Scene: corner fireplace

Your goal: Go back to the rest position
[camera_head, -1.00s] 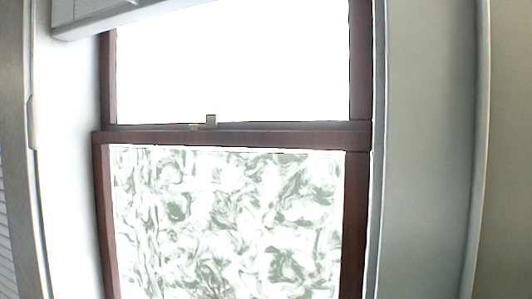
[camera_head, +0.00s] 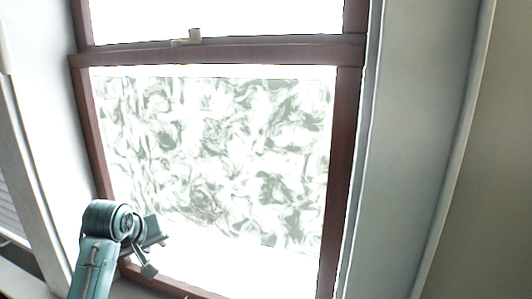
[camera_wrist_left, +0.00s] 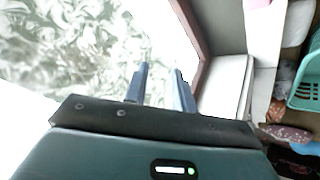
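My left gripper (camera_head: 155,246) shows at the lower left of the head view, on its teal arm, in front of the lower left part of a window (camera_head: 215,160). In the left wrist view, the two fingers of my left gripper (camera_wrist_left: 161,75) stand apart with nothing between them, so it is open and empty. My right gripper is in neither view.
The window has a dark red frame (camera_head: 343,180), a latch (camera_head: 190,37) and a patterned lower pane. A pale wall (camera_head: 415,140) lies to its right. In the left wrist view, a teal basket (camera_wrist_left: 305,85) and a patterned cushion (camera_wrist_left: 287,133) are at the right.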

